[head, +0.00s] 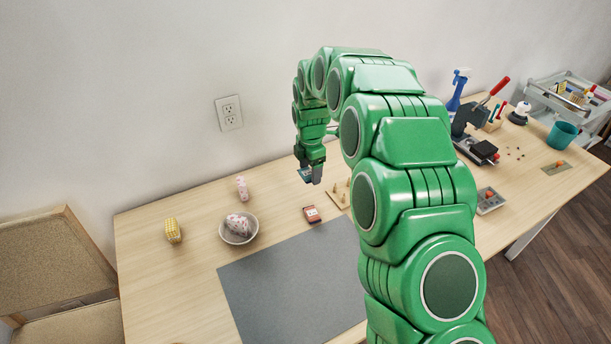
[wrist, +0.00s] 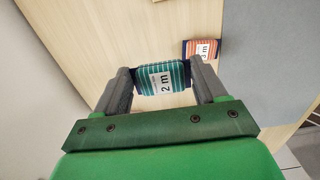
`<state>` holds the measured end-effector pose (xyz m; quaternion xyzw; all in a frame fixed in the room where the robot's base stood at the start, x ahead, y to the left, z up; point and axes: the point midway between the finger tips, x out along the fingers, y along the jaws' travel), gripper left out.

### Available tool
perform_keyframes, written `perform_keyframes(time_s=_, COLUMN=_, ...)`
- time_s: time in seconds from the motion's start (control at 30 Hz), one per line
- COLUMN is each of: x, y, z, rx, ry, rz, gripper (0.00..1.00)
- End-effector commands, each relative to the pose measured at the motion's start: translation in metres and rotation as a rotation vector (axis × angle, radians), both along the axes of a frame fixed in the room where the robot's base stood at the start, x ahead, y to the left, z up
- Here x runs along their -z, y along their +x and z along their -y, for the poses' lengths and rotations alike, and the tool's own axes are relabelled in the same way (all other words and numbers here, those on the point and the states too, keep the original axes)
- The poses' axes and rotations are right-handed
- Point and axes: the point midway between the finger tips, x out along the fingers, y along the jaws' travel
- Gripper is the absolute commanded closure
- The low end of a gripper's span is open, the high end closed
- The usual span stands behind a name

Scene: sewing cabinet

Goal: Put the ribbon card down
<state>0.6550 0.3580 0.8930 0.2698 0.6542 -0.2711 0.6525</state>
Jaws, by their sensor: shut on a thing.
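In the wrist view, my gripper (wrist: 163,85) is shut on a ribbon card (wrist: 165,79) wound with teal striped ribbon and marked "2 m". The card sits between both fingertips. In the head view, my gripper (head: 311,175) points down over the back part of the table (head: 185,273), and a bit of the teal card (head: 304,174) shows at its tips. I cannot tell the exact height of the card above the table. A second ribbon card, orange and marked "3 m" (wrist: 205,49), lies on the table; it also shows in the head view (head: 312,214).
A grey mat (head: 290,285) covers the front middle. A bowl (head: 239,228) with a patterned bundle, a pink roll (head: 242,188) and a yellow roll (head: 173,230) stand left. A pegged wooden board (head: 339,194) is close right of my gripper, partly hidden by my arm.

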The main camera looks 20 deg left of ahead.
Motion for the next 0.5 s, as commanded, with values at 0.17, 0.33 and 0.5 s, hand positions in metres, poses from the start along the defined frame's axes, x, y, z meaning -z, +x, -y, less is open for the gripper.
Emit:
perform_keyframes(time_s=0.17, x=0.007, y=0.018, z=-0.010, rx=0.000, ry=0.003, rz=0.004, gripper=0.57)
perform_keyframes(time_s=0.33, x=0.023, y=0.029, z=-0.016, rx=0.000, ry=0.000, rz=0.001, gripper=0.57)
perform_keyframes(time_s=0.5, x=0.038, y=0.040, z=-0.023, rx=0.000, ry=0.001, rz=0.001, gripper=0.57)
